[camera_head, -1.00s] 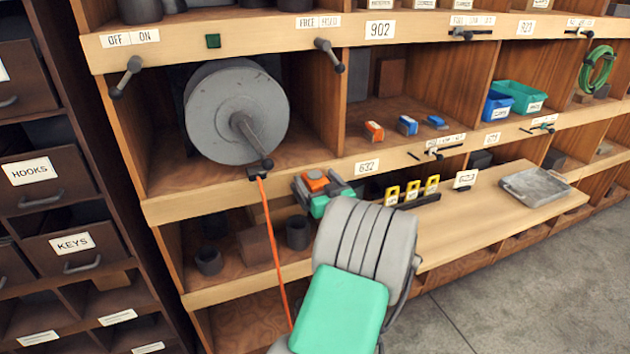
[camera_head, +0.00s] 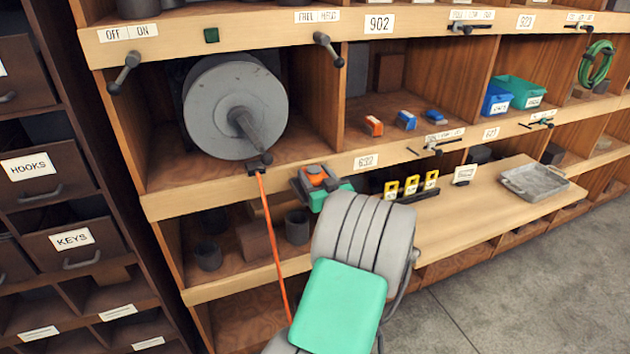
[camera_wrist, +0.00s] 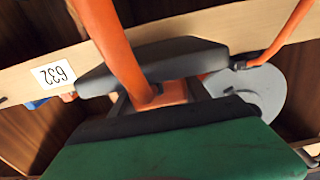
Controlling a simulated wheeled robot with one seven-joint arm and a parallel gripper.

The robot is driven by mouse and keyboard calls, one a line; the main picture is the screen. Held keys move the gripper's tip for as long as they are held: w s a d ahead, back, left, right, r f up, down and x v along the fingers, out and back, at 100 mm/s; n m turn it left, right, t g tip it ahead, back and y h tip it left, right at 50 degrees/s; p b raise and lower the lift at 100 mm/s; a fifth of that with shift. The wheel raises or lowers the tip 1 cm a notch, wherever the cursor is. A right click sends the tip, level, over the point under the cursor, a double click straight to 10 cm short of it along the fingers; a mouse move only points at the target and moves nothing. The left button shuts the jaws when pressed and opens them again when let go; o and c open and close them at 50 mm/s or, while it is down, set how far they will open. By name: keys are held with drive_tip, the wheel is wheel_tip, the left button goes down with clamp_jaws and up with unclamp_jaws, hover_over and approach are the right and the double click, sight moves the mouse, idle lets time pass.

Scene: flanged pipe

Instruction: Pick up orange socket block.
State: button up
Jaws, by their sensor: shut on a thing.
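My gripper (camera_head: 318,178) is in front of the wooden rail below the reel, shut on an orange block (camera_head: 317,175). In the wrist view, this orange block (camera_wrist: 172,93) sits between the dark grey jaws, mostly hidden by them. A thick orange cord (camera_wrist: 112,42) meets it there. I take it to be the orange socket block. A different small orange block (camera_head: 373,126) stands on the shelf behind, apart from my gripper, beside two blue ones (camera_head: 407,121).
The grey reel (camera_head: 236,107) fills the left bay. Its orange cable (camera_head: 268,225) hangs from an outlet on the rail, left of my gripper. Yellow tagged pieces (camera_head: 411,186) in a black rack stand close on the right. The wooden worktop (camera_head: 470,215) with a grey tray (camera_head: 535,182) is mostly clear.

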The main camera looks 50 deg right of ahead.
drive_tip(key=c, duration=0.3)
clamp_jaws()
drive_tip(key=shift+r, duration=0.15)
